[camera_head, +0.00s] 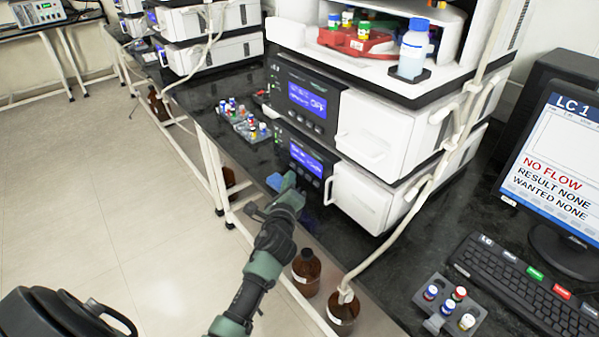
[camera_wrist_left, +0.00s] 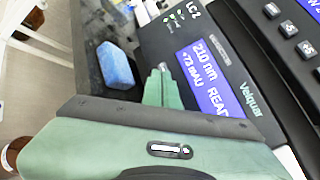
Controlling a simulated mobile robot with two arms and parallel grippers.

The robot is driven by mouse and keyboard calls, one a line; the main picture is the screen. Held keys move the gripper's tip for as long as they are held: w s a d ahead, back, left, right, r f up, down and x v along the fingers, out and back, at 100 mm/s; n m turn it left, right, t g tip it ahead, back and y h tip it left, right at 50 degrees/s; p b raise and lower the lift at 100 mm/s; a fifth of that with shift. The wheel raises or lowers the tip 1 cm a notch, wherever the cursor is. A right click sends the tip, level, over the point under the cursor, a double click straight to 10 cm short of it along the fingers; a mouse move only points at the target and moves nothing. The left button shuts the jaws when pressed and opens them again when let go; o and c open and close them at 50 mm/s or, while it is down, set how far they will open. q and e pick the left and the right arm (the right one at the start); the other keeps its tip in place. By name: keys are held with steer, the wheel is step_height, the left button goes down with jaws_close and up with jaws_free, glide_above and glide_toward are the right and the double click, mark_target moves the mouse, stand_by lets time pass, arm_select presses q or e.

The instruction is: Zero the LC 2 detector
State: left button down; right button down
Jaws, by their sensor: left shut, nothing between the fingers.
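The LC 2 detector fills the right of the left wrist view as a dark front panel marked "LC 2". Its blue display (camera_wrist_left: 212,78) reads 210 nm, +73 mAU and a partly cut-off "READ". Several grey buttons (camera_wrist_left: 290,28) sit beyond it. In the head view its display (camera_head: 307,159) is on the lower dark panel of the near stack. My left gripper (camera_head: 289,183) is shut and empty, just in front of this panel's left end. Its green fingertips (camera_wrist_left: 161,78) point at the panel beside the display; contact cannot be told. My right gripper is not in view.
A blue block (camera_wrist_left: 117,65) lies on the black bench beside the fingers. A vial rack (camera_head: 243,122) stands behind. Brown bottles (camera_head: 306,271) stand below the bench edge. A monitor (camera_head: 560,165) marked LC 1, a keyboard (camera_head: 525,288) and another vial rack (camera_head: 450,305) are at right.

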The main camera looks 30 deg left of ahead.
arm_select(q)
steer(key=shift+w, duration=0.15)
stand_by(0.5)
steer(key=shift+w+d, duration=0.2)
steer(key=shift+w, duration=0.1)
steer(key=shift+w+d, duration=0.15)
steer(key=shift+w, duration=0.2)
stand_by(0.6)
stand_by(0.4)
steer(key=shift+s+a, duration=0.35)
steer(key=shift+s, duration=0.45)
steer(key=shift+s+a+r+p, duration=0.1)
steer(key=shift+s+a+p, duration=0.25)
steer(key=shift+s, duration=0.4)
steer(key=shift+s+a+p, duration=0.25)
steer(key=shift+s+p, duration=0.1)
steer(key=shift+s, duration=0.35)
steer(key=shift+s+a, duration=0.35)
steer(key=shift+s, duration=0.5)
